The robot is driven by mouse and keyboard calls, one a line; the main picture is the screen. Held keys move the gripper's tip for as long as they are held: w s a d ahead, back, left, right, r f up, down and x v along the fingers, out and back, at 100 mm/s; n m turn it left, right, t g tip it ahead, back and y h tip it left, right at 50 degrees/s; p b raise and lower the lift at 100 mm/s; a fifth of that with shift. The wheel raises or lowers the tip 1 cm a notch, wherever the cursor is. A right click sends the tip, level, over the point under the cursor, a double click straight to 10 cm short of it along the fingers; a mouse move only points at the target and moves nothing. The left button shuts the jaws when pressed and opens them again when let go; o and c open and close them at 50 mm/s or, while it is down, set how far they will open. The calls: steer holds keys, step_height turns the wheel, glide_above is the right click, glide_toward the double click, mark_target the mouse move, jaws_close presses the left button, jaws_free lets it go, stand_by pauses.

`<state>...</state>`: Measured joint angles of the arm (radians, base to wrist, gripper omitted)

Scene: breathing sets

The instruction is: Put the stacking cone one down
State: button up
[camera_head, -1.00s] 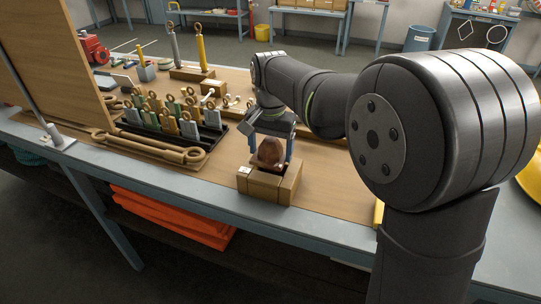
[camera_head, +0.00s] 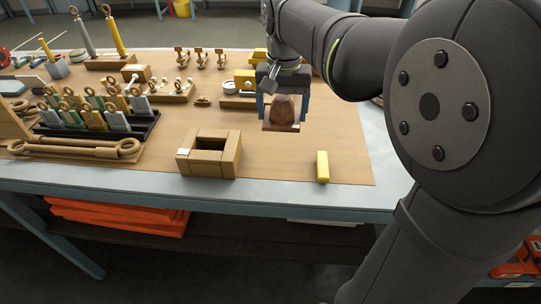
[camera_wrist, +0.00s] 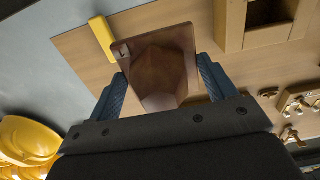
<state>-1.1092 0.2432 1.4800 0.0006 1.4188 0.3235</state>
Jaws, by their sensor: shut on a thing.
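The stacking cone (camera_head: 283,109) is a brown, tapered piece with a flat square base. My gripper (camera_head: 282,103) is shut on it, a blue finger on each side, and holds it upright above the wooden table top (camera_head: 275,160). In the wrist view the cone (camera_wrist: 160,70) sits between the two fingers of my gripper (camera_wrist: 165,85), its base turned away from the camera. In the head view the cone is right of and behind an open wooden box (camera_head: 211,152). I cannot tell its exact height above the table.
A yellow block (camera_head: 322,166) lies near the table's front edge. A black tray (camera_head: 95,128) with several tagged pieces and long wooden ring-ended bars (camera_head: 80,148) are at the left. Small wooden fittings (camera_head: 200,60) stand behind. The table between box and yellow block is clear.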

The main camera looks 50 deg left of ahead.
mark_target(279, 120)
steer(key=w+d+f, duration=0.4)
steer(key=w+d, duration=0.1)
steer(key=d, duration=0.5)
steer(key=s+a+f, duration=0.2)
steer(key=a, duration=0.1)
steer(key=s+a+f, duration=0.2)
steer(key=a+f, duration=0.1)
steer(key=s+a+f, duration=0.2)
steer(key=a, duration=0.1)
steer(key=shift+s+a+f, duration=0.2)
steer(key=shift+a+f, duration=0.05)
steer(key=shift+a, duration=0.1)
steer(key=shift+f, duration=1.9)
steer(key=o, duration=1.4)
steer(key=shift+f, duration=0.15)
step_height(279, 120, up, 12)
steer(key=shift+r, duration=0.2)
